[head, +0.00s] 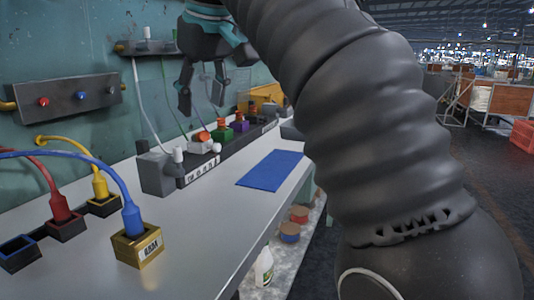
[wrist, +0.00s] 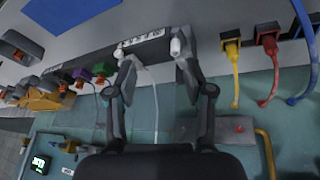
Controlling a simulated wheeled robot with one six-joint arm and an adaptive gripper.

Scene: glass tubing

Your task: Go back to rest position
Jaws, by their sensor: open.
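My gripper (head: 201,92) hangs above the back part of the bench in the head view, its two fingers apart with nothing between them. In the wrist view my gripper (wrist: 153,55) is also open, with the bench's back edge and the teal wall beyond its fingers. My dark ribbed arm crosses the right half of the head view and hides part of the bench's far right side. A dark rack with a white label strip (head: 200,171) stands on the bench below the gripper. A white tube runs from the wall down to this rack.
A blue mat (head: 270,169) lies on the grey bench (head: 205,235). Red, yellow and blue plugs stand in blocks at the left, the blue plug (head: 132,221) in a gold block (head: 137,249). A control panel (head: 65,99) is on the wall. A white bottle (head: 264,267) stands below the bench.

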